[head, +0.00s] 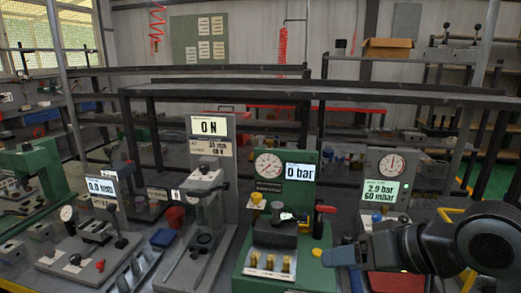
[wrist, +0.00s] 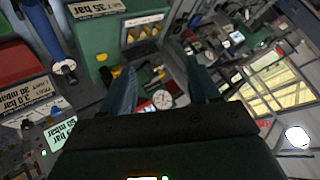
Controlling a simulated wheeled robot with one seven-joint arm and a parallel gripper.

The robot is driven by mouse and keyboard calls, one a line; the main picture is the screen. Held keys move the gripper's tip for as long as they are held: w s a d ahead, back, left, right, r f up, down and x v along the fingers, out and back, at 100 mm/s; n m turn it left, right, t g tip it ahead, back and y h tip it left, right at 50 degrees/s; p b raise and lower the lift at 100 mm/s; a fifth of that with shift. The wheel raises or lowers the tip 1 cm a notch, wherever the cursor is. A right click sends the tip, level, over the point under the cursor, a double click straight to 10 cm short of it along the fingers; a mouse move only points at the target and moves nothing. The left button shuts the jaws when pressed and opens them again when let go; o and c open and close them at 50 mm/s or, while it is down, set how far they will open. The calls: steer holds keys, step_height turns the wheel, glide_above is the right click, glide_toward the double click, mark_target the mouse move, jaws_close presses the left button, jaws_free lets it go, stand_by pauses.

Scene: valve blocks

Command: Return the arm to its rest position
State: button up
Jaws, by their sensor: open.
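My arm comes in from the right edge of the head view, and my dark gripper (head: 352,243) points left in front of the right-hand test station. In the wrist view my gripper (wrist: 160,66) has its two fingers well apart. Nothing is held between them. The green valve station (head: 307,206) with its "0 bar" display stands just left of the gripper in the head view. The grey station (head: 386,162) reading "2.9 bar" is behind the arm, and its lower part is partly hidden.
A grey press station (head: 212,140) reading "0 N" and a "0.0 mm" gauge station (head: 102,188) stand further left on the bench. A green machine (head: 30,165) is at far left. Dark shelf rails (head: 320,95) cross behind. A cardboard box (head: 387,48) sits at the back.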

steer(key=s+a+r+m+t, duration=0.2)
steer(key=a+r+m+t, duration=0.3)
steer(key=a+t, duration=0.4)
steer(key=s+d+f+m+h, duration=0.2)
steer(key=s+f+h, duration=0.1)
steer(key=s+f, duration=0.5)
steer(key=s+d+f+m+h, duration=0.1)
steer(key=s+d+f+h, duration=0.3)
steer(key=s, duration=0.7)
steer(key=s+d+n, duration=0.3)
steer(key=s, duration=0.5)
steer(key=s+d+n+g, duration=0.1)
steer(key=s+d+n, duration=0.2)
steer(key=s, duration=0.5)
steer(key=shift+s+f+n+g, duration=0.3)
steer(key=shift+s+f+n, duration=0.1)
steer(key=shift+n, duration=0.1)
steer(key=shift+w+d+f, duration=0.1)
steer(key=shift+d, duration=0.05)
